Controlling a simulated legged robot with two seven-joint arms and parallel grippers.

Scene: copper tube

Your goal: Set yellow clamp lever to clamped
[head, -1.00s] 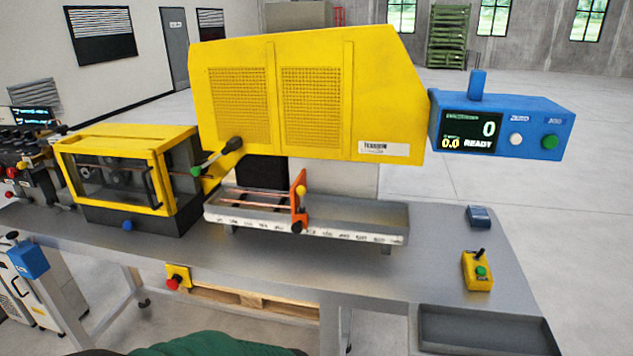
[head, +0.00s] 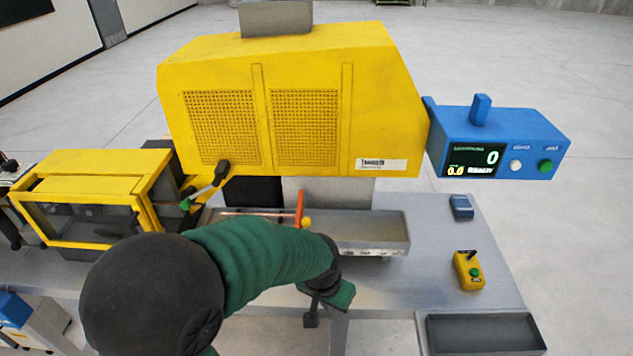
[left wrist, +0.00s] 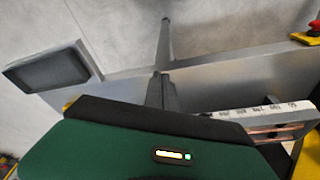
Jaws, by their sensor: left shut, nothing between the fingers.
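The clamp lever (head: 208,183) is a bar with a black knob at its upper right end and a green tip at its lower left. It sits at the yellow bracket left of the big yellow machine (head: 300,130), slanting up to the right. My left arm crosses the lower middle of the head view. My left gripper (head: 311,318) is shut and empty near the bench's front edge, well below and right of the lever. It shows in the left wrist view (left wrist: 161,92) as dark fingers. The lever is not visible in that view. My right gripper is out of view.
A grey tray (head: 375,230) with an orange stop (head: 299,208) stands behind my arm, partly hidden. A yellow guarded box (head: 85,205) is at left. A blue display (head: 500,140) and yellow button box (head: 468,270) are at right. A red stop button (left wrist: 314,30) shows in the wrist view.

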